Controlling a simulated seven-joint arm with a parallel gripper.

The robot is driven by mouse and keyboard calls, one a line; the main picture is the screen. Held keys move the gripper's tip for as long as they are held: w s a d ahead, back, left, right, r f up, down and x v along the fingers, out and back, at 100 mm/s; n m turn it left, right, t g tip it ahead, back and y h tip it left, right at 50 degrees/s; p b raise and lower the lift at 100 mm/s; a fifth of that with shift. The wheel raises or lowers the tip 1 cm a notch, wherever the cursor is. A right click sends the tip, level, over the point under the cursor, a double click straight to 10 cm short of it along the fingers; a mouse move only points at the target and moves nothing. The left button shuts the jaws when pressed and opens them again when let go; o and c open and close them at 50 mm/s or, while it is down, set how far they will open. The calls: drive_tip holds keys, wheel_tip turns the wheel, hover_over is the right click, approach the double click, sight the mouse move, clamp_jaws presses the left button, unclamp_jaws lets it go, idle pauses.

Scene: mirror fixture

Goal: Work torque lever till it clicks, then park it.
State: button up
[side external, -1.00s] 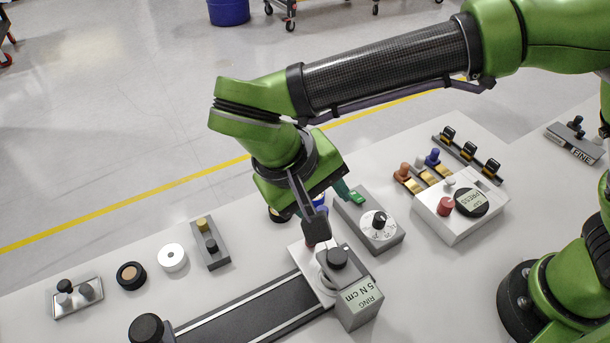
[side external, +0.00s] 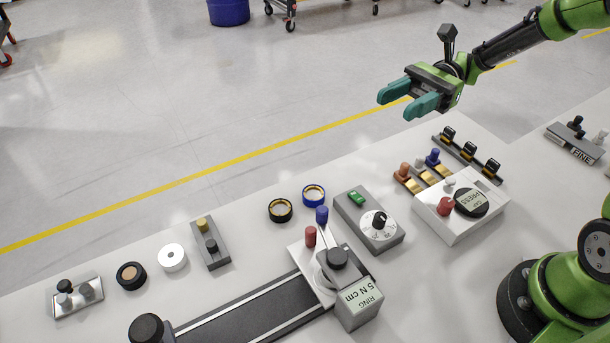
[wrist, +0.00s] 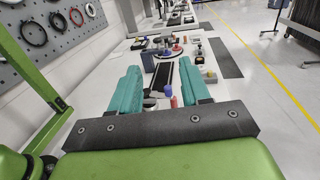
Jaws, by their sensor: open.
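The torque fixture's grey block (side external: 358,302), marked "RING 5 N cm", sits at the right end of the dark rail. A dark round knob (side external: 337,258) is on its plate, with a light bar running from it toward a blue post (side external: 322,215). A red post (side external: 310,237) stands beside the bar; I cannot tell which post is the lever's grip. My gripper (side external: 402,99) is raised beyond the bench's far edge, teal fingers apart and empty, touching nothing. In the wrist view the open fingers (wrist: 160,76) frame the distant rail, with the red post (wrist: 173,102) between them.
A dial box (side external: 378,235) stands right of the fixture, and a white press box (side external: 458,213) is farther right. Two rings (side external: 280,210) lie behind the fixture. The dark rail (side external: 255,305) runs left. The air around my gripper is clear.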

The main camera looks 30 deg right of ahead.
wheel_tip(320, 180, down, 14)
approach(321, 210)
drive_tip(key=a, duration=0.3)
drive_tip(key=s+a, duration=0.1)
drive_tip(key=a, duration=0.5)
drive_tip(key=shift+s+a, duration=0.25)
drive_tip(key=shift+a, duration=0.15)
clamp_jaws()
